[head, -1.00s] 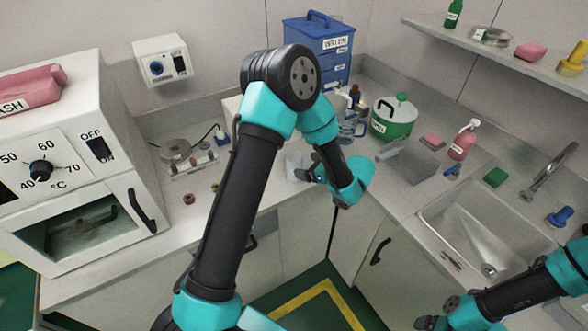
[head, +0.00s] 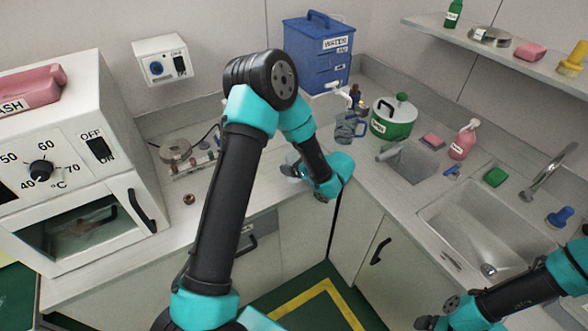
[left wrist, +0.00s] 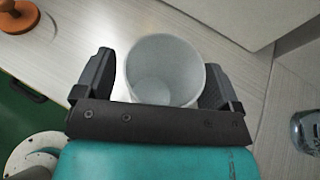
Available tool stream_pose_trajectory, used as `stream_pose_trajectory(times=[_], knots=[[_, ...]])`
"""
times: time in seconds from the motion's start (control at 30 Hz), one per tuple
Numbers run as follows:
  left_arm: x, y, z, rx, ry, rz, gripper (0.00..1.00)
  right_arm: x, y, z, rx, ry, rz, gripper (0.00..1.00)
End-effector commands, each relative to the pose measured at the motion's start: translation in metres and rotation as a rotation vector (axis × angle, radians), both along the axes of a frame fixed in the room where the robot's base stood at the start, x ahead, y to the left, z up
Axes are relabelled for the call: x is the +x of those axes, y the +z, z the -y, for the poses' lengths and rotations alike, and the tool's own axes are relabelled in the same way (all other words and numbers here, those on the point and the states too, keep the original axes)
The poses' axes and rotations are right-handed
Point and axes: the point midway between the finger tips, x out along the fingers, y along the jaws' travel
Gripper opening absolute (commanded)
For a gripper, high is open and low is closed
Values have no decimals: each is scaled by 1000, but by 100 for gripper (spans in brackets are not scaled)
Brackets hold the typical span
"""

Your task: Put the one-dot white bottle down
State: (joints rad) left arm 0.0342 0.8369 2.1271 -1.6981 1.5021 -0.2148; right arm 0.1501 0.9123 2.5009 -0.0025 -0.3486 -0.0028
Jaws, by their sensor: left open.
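My left gripper (head: 292,172) is open over the counter near its front edge. In the left wrist view its fingers (left wrist: 158,66) stand on either side of a white open-topped cup (left wrist: 162,82), with the jaws not closed on it. The cup (head: 292,159) is mostly hidden by the gripper in the head view. I cannot make out any white bottle marked with one dot. My right gripper (head: 430,322) is at the bottom edge, partly cut off, and its jaws are unclear.
A rack of small items (head: 195,168) and a brown knob-like piece (head: 188,199) lie left of my left arm. The sink (head: 480,235) is further right.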

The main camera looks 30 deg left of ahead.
Motion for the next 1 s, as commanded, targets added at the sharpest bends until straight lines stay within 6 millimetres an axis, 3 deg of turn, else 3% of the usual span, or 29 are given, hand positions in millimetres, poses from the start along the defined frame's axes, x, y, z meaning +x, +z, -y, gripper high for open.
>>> stream_pose_trajectory(times=[0.47,1.0], knots=[[0,0,-1,0,0,0,89,0,0,0,0,0,0,88],[0,0,-1,0,0,0,39,0,0,0,0,0,0,88]])
